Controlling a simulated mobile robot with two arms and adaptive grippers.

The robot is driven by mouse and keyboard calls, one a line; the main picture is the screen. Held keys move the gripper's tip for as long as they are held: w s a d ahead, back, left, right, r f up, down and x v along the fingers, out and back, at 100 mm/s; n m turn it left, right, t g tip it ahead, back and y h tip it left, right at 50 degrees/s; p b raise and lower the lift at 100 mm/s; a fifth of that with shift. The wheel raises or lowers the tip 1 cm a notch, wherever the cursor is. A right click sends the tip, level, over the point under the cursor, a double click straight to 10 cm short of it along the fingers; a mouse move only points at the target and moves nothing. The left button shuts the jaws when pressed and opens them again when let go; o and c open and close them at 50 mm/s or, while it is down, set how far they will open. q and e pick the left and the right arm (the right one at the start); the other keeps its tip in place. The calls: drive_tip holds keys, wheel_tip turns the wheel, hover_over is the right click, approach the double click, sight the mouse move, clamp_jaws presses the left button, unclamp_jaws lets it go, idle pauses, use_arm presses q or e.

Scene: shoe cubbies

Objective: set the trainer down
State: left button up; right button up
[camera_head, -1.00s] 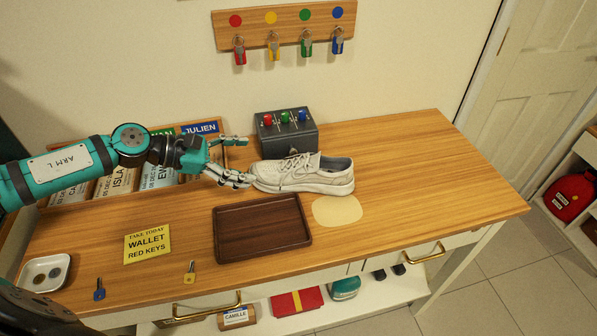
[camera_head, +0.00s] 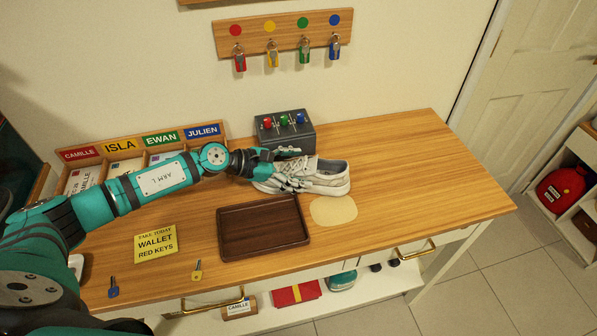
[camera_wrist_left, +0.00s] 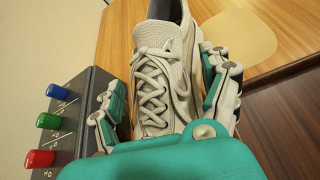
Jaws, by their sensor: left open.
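A white lace-up trainer (camera_head: 325,178) stands upright on the wooden table (camera_head: 400,165), its toe toward the left and its heel toward the right. My left gripper (camera_head: 290,170) is at its toe end in the head view, covering part of the front. In the left wrist view the trainer (camera_wrist_left: 165,70) lies between the two spread fingers of my left gripper (camera_wrist_left: 165,100), one on each side of the laces. The fingers are open; whether they touch its sides I cannot tell. My right gripper is not in view.
A grey box with coloured switches (camera_head: 285,130) stands close behind the trainer. A dark tray (camera_head: 262,250) and a pale round patch (camera_head: 334,210) lie in front. A letter rack (camera_head: 110,150) is at the back left. The table's right side is clear.

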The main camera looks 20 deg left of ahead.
sight(305, 160)
use_arm(q)
drive_tip(key=shift+c, duration=0.2)
drive_tip(key=c, duration=1.3)
drive_tip(key=shift+r, duration=0.85)
drive_tip(key=shift+s+r, duration=0.2)
drive_tip(key=shift+r, duration=0.8)
drive_tip(key=s+d+p, duration=0.1)
drive_tip(key=s+d, duration=0.1)
drive_tip(key=s, duration=0.2)
drive_tip(key=s+d, duration=0.2)
drive_tip(key=s, duration=0.2)
drive_tip(key=s+d+r+p, duration=0.1)
drive_tip(key=s+d, duration=0.2)
drive_tip(key=s, duration=0.1)
drive_tip(key=shift+s+p, duration=0.3)
drive_tip(key=shift+s+d+r, duration=0.25)
drive_tip(key=shift+s+d, duration=0.05)
drive_tip(key=shift+s, duration=0.25)
